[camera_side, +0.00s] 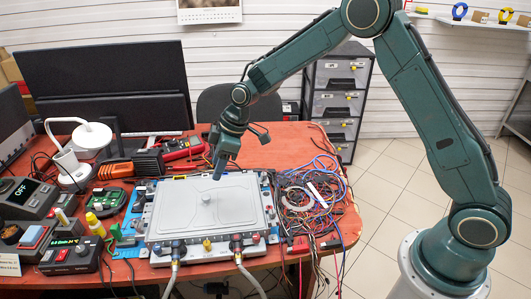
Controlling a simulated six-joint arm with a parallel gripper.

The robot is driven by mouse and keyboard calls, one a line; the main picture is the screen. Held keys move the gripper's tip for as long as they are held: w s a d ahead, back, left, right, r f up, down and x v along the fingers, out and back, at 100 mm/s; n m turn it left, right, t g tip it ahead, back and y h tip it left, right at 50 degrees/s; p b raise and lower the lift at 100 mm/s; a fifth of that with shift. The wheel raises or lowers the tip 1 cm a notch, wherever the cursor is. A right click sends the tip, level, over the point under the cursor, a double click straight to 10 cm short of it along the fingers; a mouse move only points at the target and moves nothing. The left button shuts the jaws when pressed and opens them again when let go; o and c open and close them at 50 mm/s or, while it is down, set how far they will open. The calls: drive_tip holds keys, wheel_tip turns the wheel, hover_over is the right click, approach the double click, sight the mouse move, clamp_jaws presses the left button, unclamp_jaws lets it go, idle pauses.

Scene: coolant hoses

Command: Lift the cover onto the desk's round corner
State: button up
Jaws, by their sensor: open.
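The cover (178,213) is a light grey rectangular plate with rounded corners and a small knob (206,198) in its middle. It lies flat on a unit on the red-orange desk (305,134). My gripper (219,174) is above the cover's back part, pointing down, behind the knob and apart from it. It is open with nothing in it. The desk's round corner (350,226) is at the right front, beside a tangle of coloured wires.
Coloured wires (310,190) crowd the desk right of the cover. Two hoses (250,280) leave fittings at the unit's front. A red multimeter (183,148), a white lamp (90,135) and several devices fill the left and back. A drawer cabinet (338,95) stands behind.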

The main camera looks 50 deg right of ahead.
hover_over(206, 196)
drive_tip(key=s+d, duration=0.1)
drive_tip(key=d, duration=0.1)
drive_tip(key=shift+s+f, duration=0.2)
drive_tip(key=shift+f, duration=2.4)
drive_tip(key=shift+f, duration=0.1)
drive_tip(key=shift+x, duration=2.5)
drive_tip(key=shift+s, duration=0.1)
clamp_jaws()
